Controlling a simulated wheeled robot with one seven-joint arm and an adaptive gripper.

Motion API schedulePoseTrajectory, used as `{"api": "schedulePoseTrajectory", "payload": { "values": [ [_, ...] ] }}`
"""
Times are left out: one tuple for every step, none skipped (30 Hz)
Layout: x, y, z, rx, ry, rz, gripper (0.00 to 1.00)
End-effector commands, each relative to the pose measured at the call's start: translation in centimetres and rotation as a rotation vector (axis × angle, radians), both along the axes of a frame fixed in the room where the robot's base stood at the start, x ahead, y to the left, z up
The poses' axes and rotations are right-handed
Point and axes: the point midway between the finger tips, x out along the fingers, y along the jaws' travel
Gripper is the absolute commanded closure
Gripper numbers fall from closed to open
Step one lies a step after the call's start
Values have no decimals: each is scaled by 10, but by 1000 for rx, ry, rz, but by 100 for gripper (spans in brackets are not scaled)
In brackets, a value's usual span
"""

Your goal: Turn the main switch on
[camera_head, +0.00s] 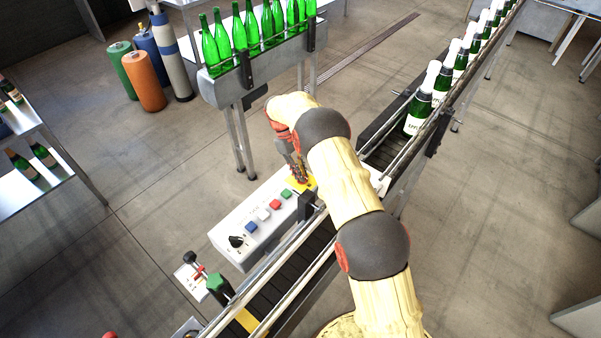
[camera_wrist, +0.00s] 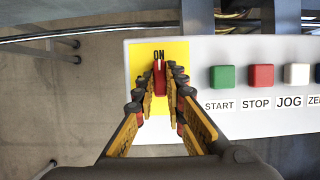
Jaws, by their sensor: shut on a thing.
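The main switch (camera_wrist: 160,76) is a red handle with a white mark on a yellow plate (camera_wrist: 174,48), and the word ON is printed above it in the wrist view. My gripper (camera_wrist: 159,90) is closed around the red handle, one finger on each side. The handle's lower part is hidden between the fingers. In the head view my gripper (camera_head: 298,176) is over the yellow plate (camera_head: 303,184) at the far right end of the white control box (camera_head: 240,216). The switch itself is hidden there by the gripper.
Beside the plate are the green START (camera_wrist: 222,77), red STOP (camera_wrist: 261,76) and white JOG (camera_wrist: 296,74) buttons. A black knob (camera_head: 237,241) is at the box's other end. A conveyor (camera_head: 290,277) with rails runs alongside. Bottles (camera_head: 420,112) stand farther up the line.

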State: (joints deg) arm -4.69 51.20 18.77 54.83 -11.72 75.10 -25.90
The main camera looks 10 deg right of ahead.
Motion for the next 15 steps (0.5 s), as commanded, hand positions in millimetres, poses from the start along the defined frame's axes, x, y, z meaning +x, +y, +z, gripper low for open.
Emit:
{"api": "schedulePoseTrajectory", "payload": {
  "values": [
    [1,0,1,0,-4,-5,100],
    [1,0,1,0,-3,-7,100],
    [1,0,1,0,-4,-8,100],
    [1,0,1,0,-3,-9,100],
    [1,0,1,1,-4,-10,100],
    [1,0,1,0,-4,-10,100],
    [1,0,1,0,-4,-10,100],
    [1,0,1,0,-4,-10,100],
    [1,0,1,0,-4,-10,100],
    [1,0,1,0,-4,-10,100],
    [1,0,1,0,-3,-9,100],
    [1,0,1,0,-3,-9,100],
    [1,0,1,0,-4,-9,100],
    [1,0,1,0,-4,-9,86],
    [1,0,1,0,-4,-9,84]
  ]
}}
